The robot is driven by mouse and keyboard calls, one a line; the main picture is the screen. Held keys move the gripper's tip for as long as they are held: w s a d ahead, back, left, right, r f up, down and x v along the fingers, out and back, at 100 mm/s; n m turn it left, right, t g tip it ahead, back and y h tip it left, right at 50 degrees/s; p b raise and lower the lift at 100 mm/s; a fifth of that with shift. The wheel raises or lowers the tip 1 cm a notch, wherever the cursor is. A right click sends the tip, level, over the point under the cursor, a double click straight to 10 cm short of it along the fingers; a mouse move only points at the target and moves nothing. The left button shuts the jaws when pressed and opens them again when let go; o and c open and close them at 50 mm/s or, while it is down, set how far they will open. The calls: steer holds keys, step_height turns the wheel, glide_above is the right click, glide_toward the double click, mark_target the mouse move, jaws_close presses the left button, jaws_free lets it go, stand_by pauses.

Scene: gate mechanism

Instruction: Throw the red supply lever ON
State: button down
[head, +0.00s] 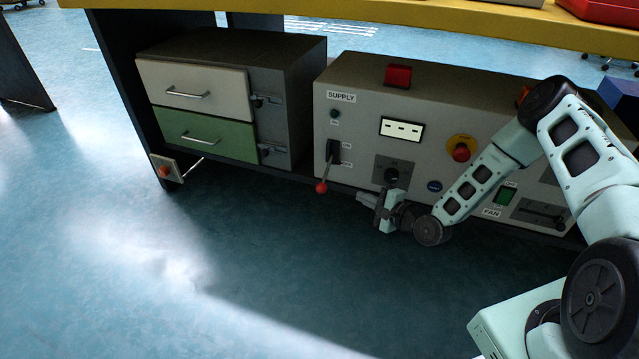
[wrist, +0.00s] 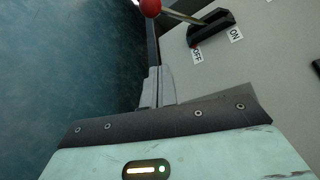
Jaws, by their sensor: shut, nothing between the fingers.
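The red supply lever is a thin rod with a red ball knob (head: 321,187), below the SUPPLY label on the grey panel. It slants downward from its black slot (head: 333,152). In the wrist view the knob (wrist: 150,8) is cut by the top edge, and the rod leans to the side of the OFF label (wrist: 197,55), away from the ON label (wrist: 236,35). My gripper (head: 362,198) is to the right of the knob and slightly lower, apart from it. In the wrist view its fingers (wrist: 157,82) are together and empty, pointing toward the knob.
A drawer cabinet (head: 300,75) stands to the left. A yellow table edge (head: 330,22) overhangs above. The floor in front is clear.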

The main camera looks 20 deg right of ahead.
mark_target(326, 175)
steer(key=shift+w+a, duration=0.15)
steer(key=shift+w, duration=0.2)
steer(key=f+b+x, duration=0.1)
steer(key=b+x, duration=0.4)
steer(key=x, duration=0.5)
steer(key=shift+s+a+r+b, duration=0.65)
steer(key=shift+s+a+r, duration=0.6)
steer(key=shift+a, duration=0.05)
steer(key=shift+r, duration=0.15)
